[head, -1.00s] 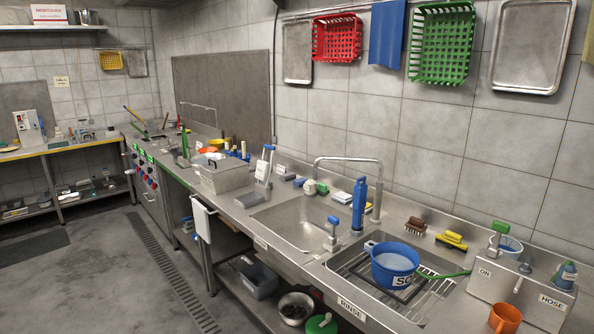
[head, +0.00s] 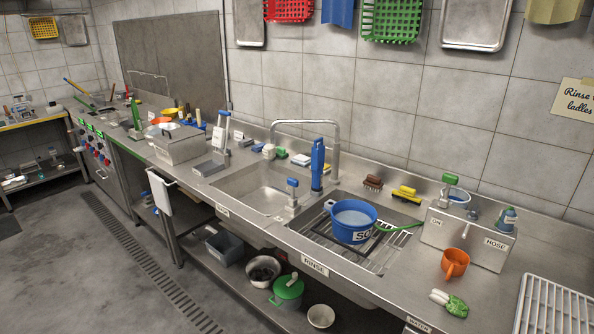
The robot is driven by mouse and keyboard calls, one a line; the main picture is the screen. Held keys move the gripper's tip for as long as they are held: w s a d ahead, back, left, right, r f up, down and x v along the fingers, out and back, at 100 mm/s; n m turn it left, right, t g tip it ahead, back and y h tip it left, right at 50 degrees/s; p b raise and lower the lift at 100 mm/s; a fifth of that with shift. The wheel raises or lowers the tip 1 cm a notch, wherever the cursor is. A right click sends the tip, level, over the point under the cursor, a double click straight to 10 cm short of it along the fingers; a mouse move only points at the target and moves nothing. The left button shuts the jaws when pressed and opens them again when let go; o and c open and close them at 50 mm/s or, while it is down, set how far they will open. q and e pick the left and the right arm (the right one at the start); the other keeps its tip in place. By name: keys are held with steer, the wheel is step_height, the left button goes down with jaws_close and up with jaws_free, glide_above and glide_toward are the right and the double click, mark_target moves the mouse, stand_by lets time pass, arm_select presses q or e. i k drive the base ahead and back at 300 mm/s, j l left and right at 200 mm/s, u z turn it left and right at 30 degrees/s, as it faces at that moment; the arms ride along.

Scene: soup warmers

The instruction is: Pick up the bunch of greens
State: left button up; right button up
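The bunch of greens (head: 450,303), with white stems to the left and green leaves to the right, lies on the steel counter (head: 390,288) at the lower right of the head view. It is in front of the orange mug and left of the white wire rack. Neither of my grippers shows in the head view.
An orange mug (head: 455,263) stands just behind the greens. A white wire rack (head: 553,308) lies to their right. A steel box labelled ON and HOSE (head: 465,239) stands behind. A blue pot (head: 352,221) sits on the sink grate to the left. The counter around the greens is mostly clear.

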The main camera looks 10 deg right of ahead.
mark_target(453, 304)
steer(key=z, duration=1.35)
